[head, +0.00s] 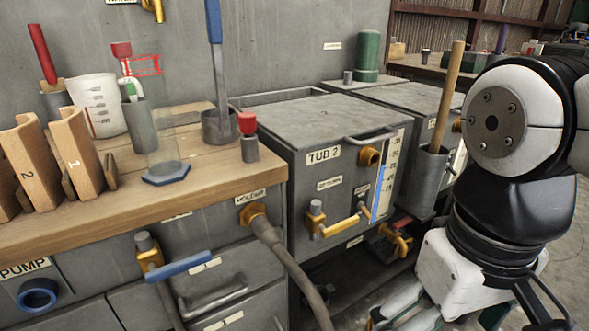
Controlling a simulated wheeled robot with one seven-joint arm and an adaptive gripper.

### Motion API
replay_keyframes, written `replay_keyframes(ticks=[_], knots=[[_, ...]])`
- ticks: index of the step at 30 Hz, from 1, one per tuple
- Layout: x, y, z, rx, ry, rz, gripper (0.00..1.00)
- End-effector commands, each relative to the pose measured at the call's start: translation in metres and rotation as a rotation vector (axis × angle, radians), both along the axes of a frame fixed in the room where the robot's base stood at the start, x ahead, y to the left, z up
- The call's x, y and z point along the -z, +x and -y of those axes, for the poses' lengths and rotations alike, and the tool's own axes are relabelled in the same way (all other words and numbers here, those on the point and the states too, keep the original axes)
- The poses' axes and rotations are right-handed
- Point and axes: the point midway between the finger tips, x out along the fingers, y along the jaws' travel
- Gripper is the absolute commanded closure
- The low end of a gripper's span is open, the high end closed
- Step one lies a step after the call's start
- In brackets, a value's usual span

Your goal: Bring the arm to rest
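My arm (515,125) stands at the right edge of the head view, white and black, folded with its lower links running down to the bottom edge. The visible arm links are in front of the right-hand tub and the floor. Whether the arm touches anything there cannot be told.
A wooden bench top (215,195) at left bears wooden blocks (75,150), a white measuring jug (97,105) and a clear cylinder (165,155). Tub 2 (315,190) stands in the middle with valves. A grey holder (428,180) with a wooden handle (448,95) is beside my arm.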

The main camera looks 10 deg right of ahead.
Motion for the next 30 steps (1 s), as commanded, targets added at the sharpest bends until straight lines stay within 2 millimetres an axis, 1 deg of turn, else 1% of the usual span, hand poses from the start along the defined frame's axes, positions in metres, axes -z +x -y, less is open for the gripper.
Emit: replay_keyframes(ticks=[1, 3, 7, 30], knots=[[0.0, -0.011, -0.003, 0.002, 0.011, 0.005, 0.05], [0.001, -0.021, -0.006, 0.006, 0.022, 0.003, 0.05], [0.002, -0.03, -0.008, 0.011, 0.031, -0.001, 0.05], [0.001, -0.029, -0.008, 0.011, 0.031, 0.0, 0.05]])
